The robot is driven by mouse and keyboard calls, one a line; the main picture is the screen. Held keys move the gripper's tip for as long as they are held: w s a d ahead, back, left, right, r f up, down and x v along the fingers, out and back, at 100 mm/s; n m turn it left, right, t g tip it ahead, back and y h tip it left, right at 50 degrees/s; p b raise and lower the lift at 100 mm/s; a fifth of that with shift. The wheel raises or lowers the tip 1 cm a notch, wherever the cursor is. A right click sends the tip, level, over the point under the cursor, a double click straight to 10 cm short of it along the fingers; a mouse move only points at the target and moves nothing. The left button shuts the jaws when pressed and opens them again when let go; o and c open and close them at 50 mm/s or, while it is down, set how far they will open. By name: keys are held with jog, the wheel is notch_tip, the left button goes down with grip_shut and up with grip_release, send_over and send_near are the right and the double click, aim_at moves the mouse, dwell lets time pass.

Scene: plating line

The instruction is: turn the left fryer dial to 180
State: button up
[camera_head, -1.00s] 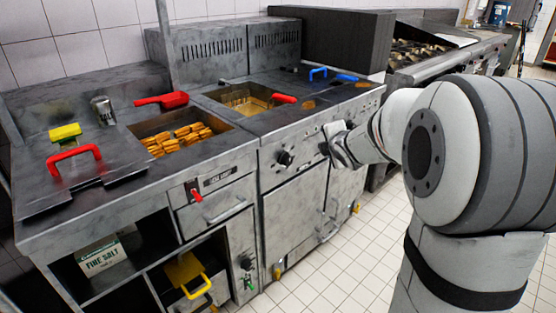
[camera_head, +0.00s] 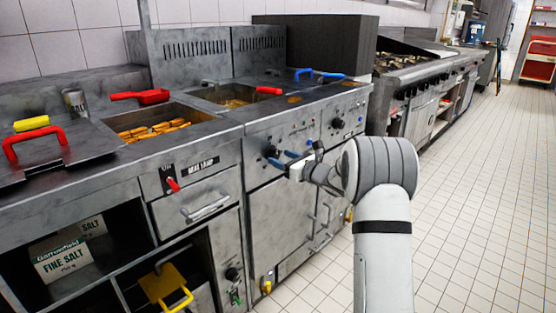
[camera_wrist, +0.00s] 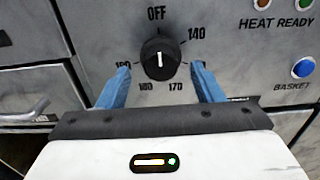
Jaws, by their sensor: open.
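The left fryer dial (camera_head: 270,151) is a round black knob on the steel front panel. In the wrist view the dial (camera_wrist: 160,58) is near the top centre, with its short white mark roughly upright toward OFF. Labels 140 and 170 are readable around it; the lower-left label looks like 180, and the far-left one is partly covered by a finger. My gripper (camera_wrist: 161,78) is open, its blue fingers on either side of the dial and apart from it. In the head view my gripper (camera_head: 282,158) is just in front of the panel near the dial.
A second dial (camera_head: 338,123) is farther right on the panel. A blue button (camera_wrist: 303,68) and indicator lights are right of the dial. The fryer basket's red handle (camera_head: 269,91) is above on the fryer top. The tiled floor (camera_head: 465,210) at right is clear.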

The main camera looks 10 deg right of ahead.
jog(key=shift+x, duration=1.2)
jog(key=c, duration=0.9)
jog(key=shift+a, duration=0.2)
jog(key=shift+c, duration=0.5)
jog(key=shift+d, duration=0.1)
